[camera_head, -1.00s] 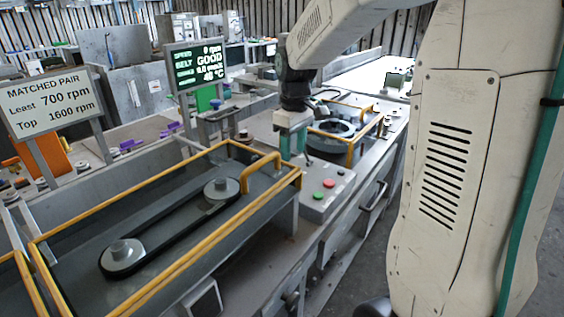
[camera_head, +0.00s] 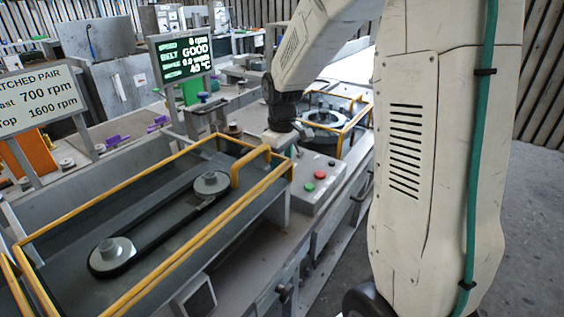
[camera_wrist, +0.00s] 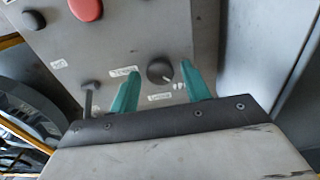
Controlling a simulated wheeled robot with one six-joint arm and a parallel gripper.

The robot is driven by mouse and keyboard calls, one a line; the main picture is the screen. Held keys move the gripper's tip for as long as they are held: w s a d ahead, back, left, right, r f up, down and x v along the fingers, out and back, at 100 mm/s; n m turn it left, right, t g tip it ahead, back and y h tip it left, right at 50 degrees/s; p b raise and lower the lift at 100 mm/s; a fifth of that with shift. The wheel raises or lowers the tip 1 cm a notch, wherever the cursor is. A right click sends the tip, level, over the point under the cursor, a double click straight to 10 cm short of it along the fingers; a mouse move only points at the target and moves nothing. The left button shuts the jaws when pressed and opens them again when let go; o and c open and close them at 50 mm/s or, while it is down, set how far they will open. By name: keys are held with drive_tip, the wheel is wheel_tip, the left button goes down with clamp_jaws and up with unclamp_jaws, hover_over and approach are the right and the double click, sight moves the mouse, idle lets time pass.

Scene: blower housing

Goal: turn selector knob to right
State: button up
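The selector knob (camera_wrist: 159,71) is a round black knob with a pale pointer line, on a grey control panel (camera_wrist: 135,30) with small white labels. In the wrist view the pointer slants toward the lower right. My gripper (camera_wrist: 160,69) is open, with one teal finger on each side of the knob and a gap showing on both sides. I cannot tell how deep the fingertips reach along the knob. In the head view the knob and my fingers are hidden behind the yellow rail and my wrist.
A red button (camera_wrist: 86,8), a black button (camera_wrist: 33,19) and a small dark post (camera_wrist: 91,97) are near the knob. A yellow guard rail (camera_head: 262,153) surrounds the belt drive (camera_head: 160,222) beside the panel. A screen (camera_head: 184,54) reads 0 rpm and GOOD.

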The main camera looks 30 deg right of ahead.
drive_tip(key=c, duration=0.7)
drive_tip(key=shift+c, duration=0.2)
drive_tip(key=shift+m, duration=0.4)
drive_tip(key=m, duration=0.4)
drive_tip(key=shift+m, duration=0.4)
drive_tip(key=m, duration=0.6)
drive_tip(key=o, duration=1)
